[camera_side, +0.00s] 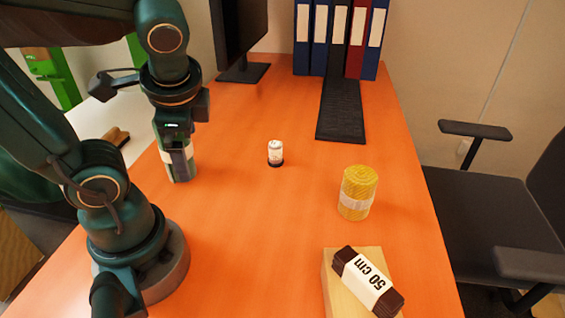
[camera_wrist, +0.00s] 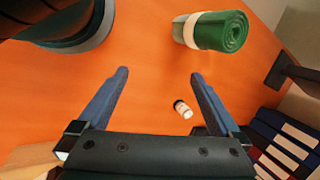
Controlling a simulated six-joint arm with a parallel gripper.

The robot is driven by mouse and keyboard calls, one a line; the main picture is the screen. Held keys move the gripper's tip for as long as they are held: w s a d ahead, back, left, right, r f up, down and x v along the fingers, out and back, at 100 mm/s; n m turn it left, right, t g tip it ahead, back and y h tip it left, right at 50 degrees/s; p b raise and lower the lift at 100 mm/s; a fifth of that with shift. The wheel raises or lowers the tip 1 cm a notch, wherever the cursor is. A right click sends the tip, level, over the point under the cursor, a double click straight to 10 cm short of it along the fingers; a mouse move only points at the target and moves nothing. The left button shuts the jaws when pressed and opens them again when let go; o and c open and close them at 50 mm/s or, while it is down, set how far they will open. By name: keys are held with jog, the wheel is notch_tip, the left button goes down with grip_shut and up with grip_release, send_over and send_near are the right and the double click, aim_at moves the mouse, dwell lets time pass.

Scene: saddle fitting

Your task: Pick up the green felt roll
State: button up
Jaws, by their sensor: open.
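The green felt roll (camera_wrist: 222,31) has a white paper band and a spiral end. In the wrist view it lies at the top, right of centre, beyond my fingertips and apart from them. In the side view it is mostly hidden behind my gripper (camera_side: 178,158), with a strip of green and pale band showing at the left of the table.
On the orange table (camera_side: 240,240) are a small white jar (camera_side: 275,152), a yellow roll (camera_side: 358,192) and a brown bundle (camera_side: 370,282) on a wooden block (camera_side: 332,292). A black mat (camera_side: 341,110), binders (camera_side: 338,38) and a monitor (camera_side: 238,35) stand behind. The table's middle is mostly clear.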

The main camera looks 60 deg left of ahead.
jog(key=a+f+m+g+y, duration=0.3)
jog(key=a+m+g+y, duration=0.2)
jog(key=a, duration=0.9)
jog(key=m+y, duration=0.2)
jog(key=m, duration=0.1)
jog(key=shift+w+a+f+g+y, duration=0.2)
jog(key=shift+w+a+g+y, duration=0.1)
jog(key=shift+g, duration=0.1)
grip_shut()
jog(key=shift+r, duration=0.1)
